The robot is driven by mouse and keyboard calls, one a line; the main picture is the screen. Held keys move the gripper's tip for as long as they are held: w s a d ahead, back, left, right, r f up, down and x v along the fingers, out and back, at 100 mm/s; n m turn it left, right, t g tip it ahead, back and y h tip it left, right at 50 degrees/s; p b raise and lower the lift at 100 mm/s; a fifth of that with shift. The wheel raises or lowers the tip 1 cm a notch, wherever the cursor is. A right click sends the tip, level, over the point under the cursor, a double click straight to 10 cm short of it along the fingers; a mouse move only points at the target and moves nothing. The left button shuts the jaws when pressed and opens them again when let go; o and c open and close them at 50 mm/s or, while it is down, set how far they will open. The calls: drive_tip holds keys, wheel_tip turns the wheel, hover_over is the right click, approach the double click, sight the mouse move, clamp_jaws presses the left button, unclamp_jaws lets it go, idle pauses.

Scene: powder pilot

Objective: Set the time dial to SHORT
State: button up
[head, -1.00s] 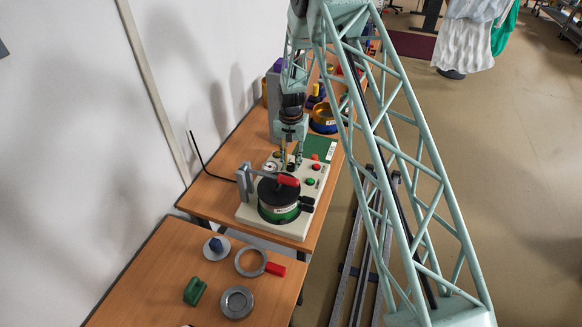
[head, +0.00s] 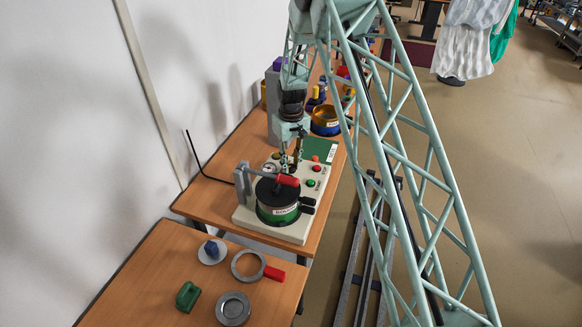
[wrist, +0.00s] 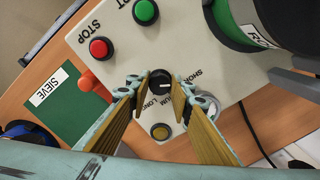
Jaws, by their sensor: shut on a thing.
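The time dial (wrist: 160,79) is a small black knob with a short white mark, on the cream panel of the press-like machine (head: 243,217). In the wrist view, SHORT is printed to its right, and LONG and a partly covered word ending in UM are printed below it. I cannot tell which word the mark points at. My gripper (wrist: 162,92) has its fingertips on both sides of the dial, shut on it. In the head view my gripper (head: 290,163) is low over the panel behind the black and green drum, and the dial is hidden.
A red STOP button (wrist: 100,48), a green button (wrist: 146,12) and a yellow button (wrist: 161,131) sit near the dial. The drum (head: 277,207) with a red-handled lever is close by. A green SIEVE mat (wrist: 58,104) lies beside the machine. Rings and small parts lie on the front table.

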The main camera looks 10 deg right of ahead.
sight(291, 166)
drive_tip(key=shift+n, duration=0.3)
drive_tip(key=o, duration=0.8)
drive_tip(key=shift+o, duration=0.2)
wheel_tip(291, 166, up, 12)
idle(0.8)
idle(0.4)
